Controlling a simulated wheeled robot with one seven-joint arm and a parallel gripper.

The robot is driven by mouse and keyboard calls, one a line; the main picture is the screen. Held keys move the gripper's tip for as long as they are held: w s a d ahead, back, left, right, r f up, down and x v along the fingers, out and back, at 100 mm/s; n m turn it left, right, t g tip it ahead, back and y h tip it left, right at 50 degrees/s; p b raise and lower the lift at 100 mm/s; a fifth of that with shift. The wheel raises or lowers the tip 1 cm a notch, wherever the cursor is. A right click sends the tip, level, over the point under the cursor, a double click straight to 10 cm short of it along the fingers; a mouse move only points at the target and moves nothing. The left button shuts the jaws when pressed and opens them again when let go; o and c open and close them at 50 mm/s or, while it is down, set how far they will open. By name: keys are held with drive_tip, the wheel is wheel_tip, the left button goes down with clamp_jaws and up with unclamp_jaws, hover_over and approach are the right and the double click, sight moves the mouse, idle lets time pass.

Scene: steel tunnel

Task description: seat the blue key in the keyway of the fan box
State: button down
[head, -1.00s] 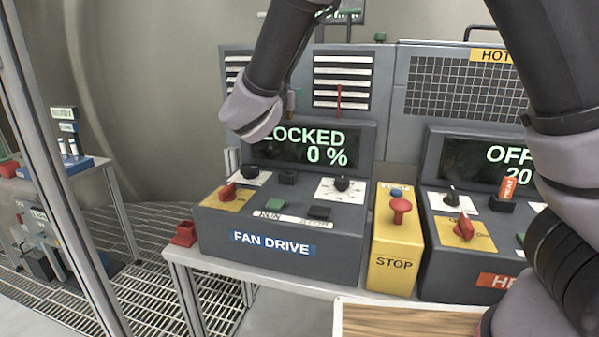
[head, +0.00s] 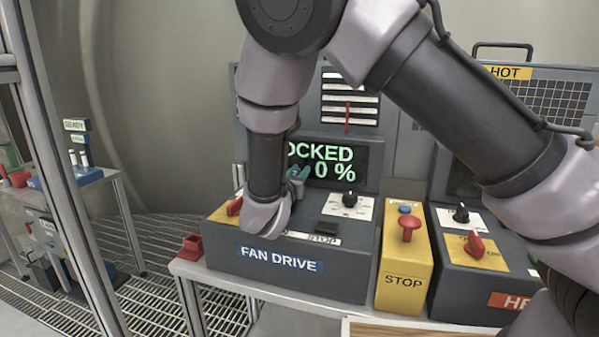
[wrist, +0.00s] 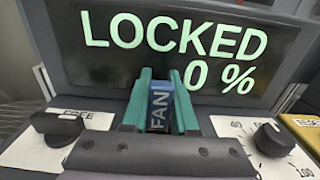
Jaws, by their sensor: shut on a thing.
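My gripper (wrist: 165,105) is in the wrist view with its teal fingers shut on the blue key (wrist: 160,104), which is marked FAN. The fan box (head: 345,284), labelled FAN DRIVE, stands on the table in the head view. My gripper (head: 297,174) is over the box's panel there, in front of its display (head: 365,166), which reads LOCKED and 0 %. In the head view my arm covers part of the panel and the key cannot be made out. The keyway is hidden, so I cannot tell whether the key touches it.
A black dial (wrist: 58,125) is left of my gripper and another black dial (wrist: 276,138) is right of it. The yellow STOP box (head: 404,265) with its red button stands right of the fan box. A red holder (head: 191,247) sits at the table's left edge.

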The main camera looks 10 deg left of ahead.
drive_tip(key=c, duration=0.7)
unclamp_jaws()
drive_tip(key=shift+s+r, duration=0.1)
drive_tip(key=shift+s, duration=0.2)
drive_tip(key=s, duration=0.3)
drive_tip(key=s+a, duration=0.1)
drive_tip(key=s, duration=0.7)
drive_tip(key=shift+s+a, duration=0.15)
drive_tip(key=shift+a, duration=0.15)
